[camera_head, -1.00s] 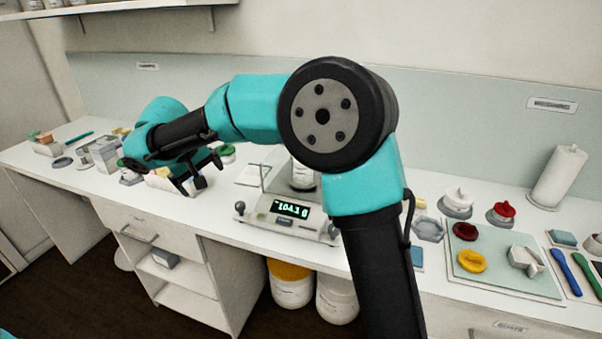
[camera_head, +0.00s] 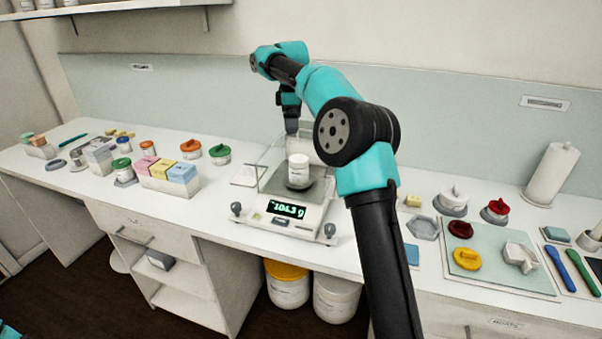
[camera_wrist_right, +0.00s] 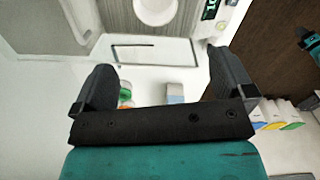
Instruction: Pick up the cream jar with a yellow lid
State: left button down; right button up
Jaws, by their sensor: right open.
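A large white tub with a yellow lid (camera_head: 287,285) stands under the bench, beside a white-lidded tub. A small white jar (camera_head: 299,170) sits upright on the balance pan; no yellow lid shows on it. A loose yellow lid (camera_head: 467,259) lies on the pale green mat. My right gripper (camera_head: 291,127) points down near the back of the balance, above and apart from the small jar. In the right wrist view its fingers (camera_wrist_right: 160,62) are spread with nothing between them.
The balance (camera_head: 284,213) has glass panels around its pan and a lit display. Left of it stand pink, yellow and blue boxes (camera_head: 168,172) and several small jars with green or orange lids. A paper roll (camera_head: 552,176) stands at right. The bench front edge is close.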

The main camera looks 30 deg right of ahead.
jog(key=shift+s+d+r+n, duration=0.15)
jog(key=shift+d+n, duration=0.25)
jog(key=shift+d, duration=0.65)
send_near(299, 166)
jog(key=w+d+f, duration=0.2)
jog(key=w+f, duration=0.1)
jog(key=f, duration=0.4)
jog(key=shift+d, duration=0.1)
jog(key=shift+f, duration=2.5)
jog(key=c, duration=1.1)
